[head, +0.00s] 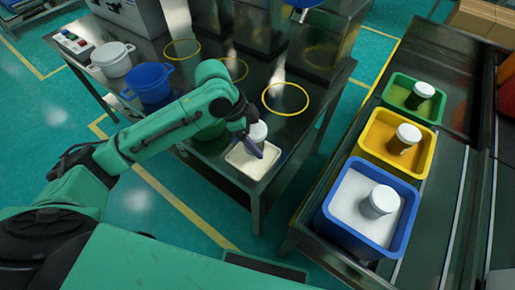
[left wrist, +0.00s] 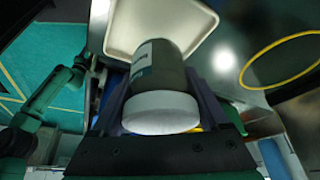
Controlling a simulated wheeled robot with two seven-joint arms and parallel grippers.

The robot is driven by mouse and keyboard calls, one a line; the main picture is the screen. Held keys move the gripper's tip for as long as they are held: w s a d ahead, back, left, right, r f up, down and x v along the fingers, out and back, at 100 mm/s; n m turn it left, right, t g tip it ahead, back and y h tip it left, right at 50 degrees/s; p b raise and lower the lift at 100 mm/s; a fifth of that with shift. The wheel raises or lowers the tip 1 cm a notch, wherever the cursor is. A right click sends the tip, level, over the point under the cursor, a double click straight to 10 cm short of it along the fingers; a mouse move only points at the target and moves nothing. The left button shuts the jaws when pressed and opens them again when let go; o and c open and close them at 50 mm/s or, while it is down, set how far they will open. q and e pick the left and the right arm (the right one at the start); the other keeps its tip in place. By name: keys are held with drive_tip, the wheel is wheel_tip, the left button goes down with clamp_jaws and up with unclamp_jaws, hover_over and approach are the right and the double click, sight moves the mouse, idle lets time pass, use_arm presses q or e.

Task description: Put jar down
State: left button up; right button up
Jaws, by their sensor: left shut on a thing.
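My left gripper (head: 250,145) is shut on a jar with a white lid (head: 259,131), at the cream tray (head: 240,157) on the metal table. In the left wrist view the jar (left wrist: 160,70) sits between the two fingers of the gripper (left wrist: 160,105), its grey body and a pale label showing. The cream tray (left wrist: 118,35) lies beyond the jar's base there. I cannot tell whether the jar touches the tray. My right gripper is not in view.
Yellow rings, one of them near the tray (head: 286,113), mark the metal table. A blue pot (head: 150,84) and a white pot (head: 113,60) stand left. Green (head: 396,83), yellow (head: 368,132) and blue (head: 338,228) bins, each with a white-lidded jar, stand right.

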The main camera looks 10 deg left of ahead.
use_arm(q)
wheel_tip(320, 180, down, 4)
drive_tip(key=shift+s+f, duration=0.1)
drive_tip(key=o, duration=1.3)
drive_tip(key=shift+f, duration=0.1)
drive_tip(key=v, duration=1.2)
drive_tip(key=shift+d+p, duration=0.1)
drive_tip(key=shift+p, duration=0.2)
